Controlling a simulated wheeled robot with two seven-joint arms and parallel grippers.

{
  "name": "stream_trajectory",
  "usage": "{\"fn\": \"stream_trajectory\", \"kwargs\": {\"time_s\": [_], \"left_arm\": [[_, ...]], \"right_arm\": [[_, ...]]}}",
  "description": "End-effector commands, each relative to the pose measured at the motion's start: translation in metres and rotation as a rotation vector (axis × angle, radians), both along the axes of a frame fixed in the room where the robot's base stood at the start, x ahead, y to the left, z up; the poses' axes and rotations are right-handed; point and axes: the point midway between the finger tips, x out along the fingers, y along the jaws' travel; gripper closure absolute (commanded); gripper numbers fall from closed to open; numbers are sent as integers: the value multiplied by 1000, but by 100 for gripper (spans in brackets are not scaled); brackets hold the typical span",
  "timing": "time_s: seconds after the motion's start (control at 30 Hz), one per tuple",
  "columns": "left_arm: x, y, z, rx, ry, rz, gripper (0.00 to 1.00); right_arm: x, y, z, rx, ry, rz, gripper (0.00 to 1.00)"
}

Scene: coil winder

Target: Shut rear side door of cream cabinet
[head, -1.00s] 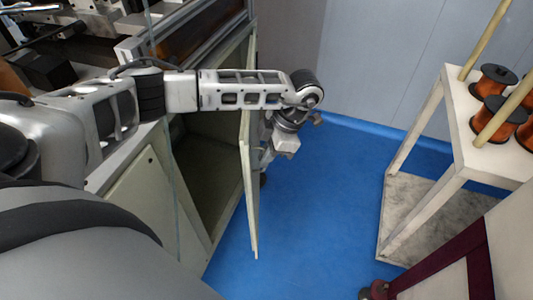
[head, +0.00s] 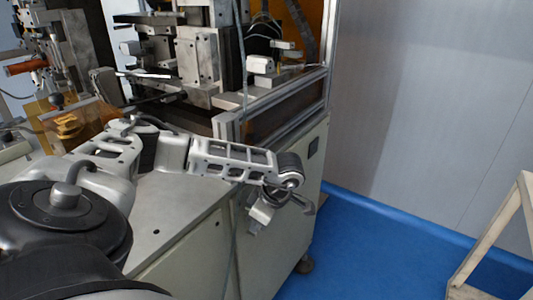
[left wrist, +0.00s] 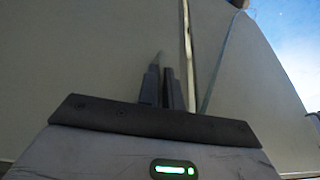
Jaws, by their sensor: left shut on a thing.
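The cream cabinet (head: 205,258) stands under the winding machine. Its rear side door (head: 297,205) now lies about in line with the cabinet's side, and no dark opening shows in the head view. In the left wrist view the door (left wrist: 90,50) fills much of the picture, with a pale upright edge or seam just right of the fingers. I cannot tell whether a narrow gap remains there. My left gripper (head: 256,226) is at the door's outer face. Its fingers (left wrist: 165,85) are close together on what seems the door's handle, mostly hidden. My right gripper is out of view.
The machine (head: 200,55) rises above the cabinet, close to my left arm. A pale rack (head: 490,240) stands at the right edge. Blue floor (head: 370,235) lies clear between the cabinet and the rack, with a grey wall (head: 420,100) behind.

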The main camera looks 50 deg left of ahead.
Motion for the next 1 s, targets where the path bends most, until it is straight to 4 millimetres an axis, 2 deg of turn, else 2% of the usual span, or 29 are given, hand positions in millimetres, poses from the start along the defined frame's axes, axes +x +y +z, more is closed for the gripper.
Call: {"fn": "stream_trajectory", "kwargs": {"time_s": [0.03, 0.17, 0.2, 0.23, 0.27, 0.77, 0.87, 1.0], "left_arm": [[-1, 8, 2, 20, 2, 12, 100], [-2, 11, 3, 24, 3, 16, 100], [-2, 11, 2, 24, 3, 17, 82], [-2, 10, 2, 23, 3, 17, 73], [-1, 9, 2, 22, 3, 15, 71], [0, 4, 4, 14, 1, 10, 71], [2, 0, 13, 13, 0, 10, 71], [7, -10, 39, 11, -3, 8, 71]], "right_arm": [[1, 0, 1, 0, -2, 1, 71], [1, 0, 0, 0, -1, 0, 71], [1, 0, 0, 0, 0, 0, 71], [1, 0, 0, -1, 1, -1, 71], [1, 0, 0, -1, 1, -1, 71], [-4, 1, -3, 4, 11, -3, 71], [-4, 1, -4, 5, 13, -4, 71], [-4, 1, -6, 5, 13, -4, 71]]}}
